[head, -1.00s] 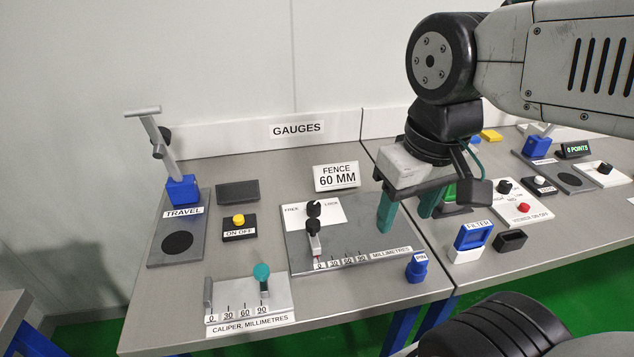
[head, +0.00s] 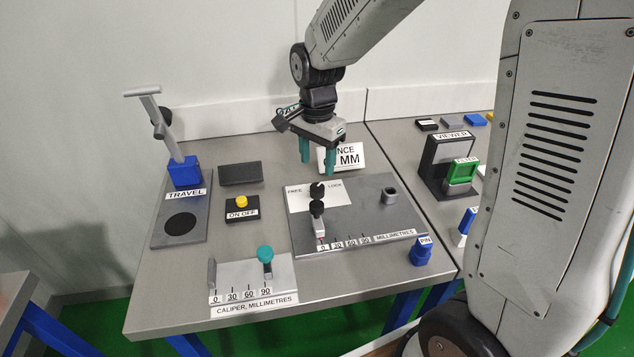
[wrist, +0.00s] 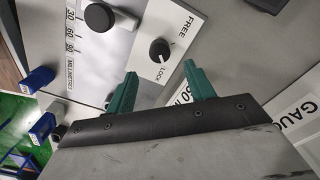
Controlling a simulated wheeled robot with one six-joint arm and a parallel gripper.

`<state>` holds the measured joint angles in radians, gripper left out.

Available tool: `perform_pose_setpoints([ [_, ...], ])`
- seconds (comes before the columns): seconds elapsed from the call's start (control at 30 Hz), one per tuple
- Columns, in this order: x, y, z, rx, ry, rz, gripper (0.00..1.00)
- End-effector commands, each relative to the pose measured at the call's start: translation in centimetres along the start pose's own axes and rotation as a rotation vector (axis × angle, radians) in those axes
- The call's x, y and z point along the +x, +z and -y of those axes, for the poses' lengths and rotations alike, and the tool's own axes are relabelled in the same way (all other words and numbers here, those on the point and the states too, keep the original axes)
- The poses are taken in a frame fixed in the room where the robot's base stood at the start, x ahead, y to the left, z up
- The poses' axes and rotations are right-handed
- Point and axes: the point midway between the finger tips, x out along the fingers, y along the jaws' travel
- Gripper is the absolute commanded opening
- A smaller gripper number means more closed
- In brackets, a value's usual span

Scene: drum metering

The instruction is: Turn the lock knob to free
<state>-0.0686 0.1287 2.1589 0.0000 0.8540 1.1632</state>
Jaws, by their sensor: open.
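The lock knob (head: 317,190) is a round black knob on a white plate marked FREE on the left and LOCK on the right. In the wrist view, the knob (wrist: 158,51) has a small white mark on its side toward the word LOCK. My gripper (head: 317,162) is open and empty, with its green fingers pointing down. It hangs above and a little behind the knob in the head view. In the wrist view, the gripper's fingers (wrist: 160,82) are apart on either side of the LOCK label, with the knob beyond their tips.
The fence's black handle (head: 317,208) stands just in front of the knob, by the millimetre scale (head: 370,241). The FENCE sign (head: 349,157) is behind my gripper. A blue PIN block (head: 421,251) and the caliper (head: 250,282) are nearer the front edge.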

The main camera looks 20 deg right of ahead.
Motion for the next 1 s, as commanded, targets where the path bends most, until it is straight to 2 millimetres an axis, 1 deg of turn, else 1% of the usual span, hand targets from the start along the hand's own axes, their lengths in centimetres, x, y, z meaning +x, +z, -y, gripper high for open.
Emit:
perform_pose_setpoints([
  [0.2,3.4,0.1,-0.1,0.000,0.004,0.002,0.54],
  [0.4,6.2,0.1,0.0,-0.001,0.002,0.001,0.54],
  [0.57,7.2,0.0,-0.1,-0.001,0.001,0.000,0.54],
  [0.8,7.2,0.0,-0.1,-0.001,0.000,0.000,0.54],
  [0.83,7.2,0.0,-0.1,-0.001,0.000,0.000,0.51],
  [0.87,7.2,0.0,-0.1,-0.001,0.000,0.000,0.42],
  [0.9,7.2,0.0,-0.1,-0.001,0.000,0.000,0.31],
  [0.97,7.2,0.0,-0.1,-0.001,0.000,0.000,0.15],
  [1.0,7.2,0.0,-0.1,-0.001,0.000,0.000,0.09],
])
